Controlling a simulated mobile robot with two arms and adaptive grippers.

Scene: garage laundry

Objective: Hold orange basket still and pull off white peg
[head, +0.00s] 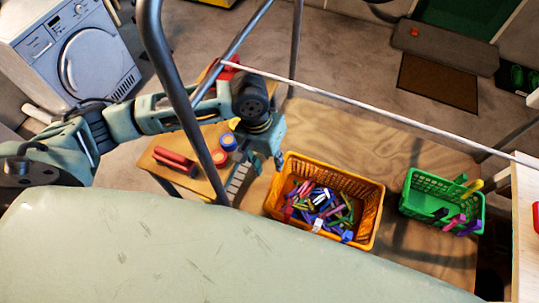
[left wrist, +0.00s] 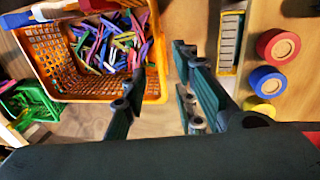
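The orange basket (head: 340,179) stands on the wooden surface in the middle of the head view, full of loose coloured pegs. It also fills the upper left of the left wrist view (left wrist: 58,62). A white peg (head: 317,226) sits on the basket's near rim, beside a blue peg (head: 346,236). The white peg also shows at the top left of the left wrist view (left wrist: 55,9), between blue and red pegs. My left gripper (head: 277,160) is by the basket's far left corner. My right gripper is not in view.
A green basket (head: 412,208) with pegs stands right of the orange one. Left is a wooden board (head: 200,185) with a red block and coloured rolls. Metal bars and a white line cross above; a pale ironing board (head: 180,260) fills the foreground.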

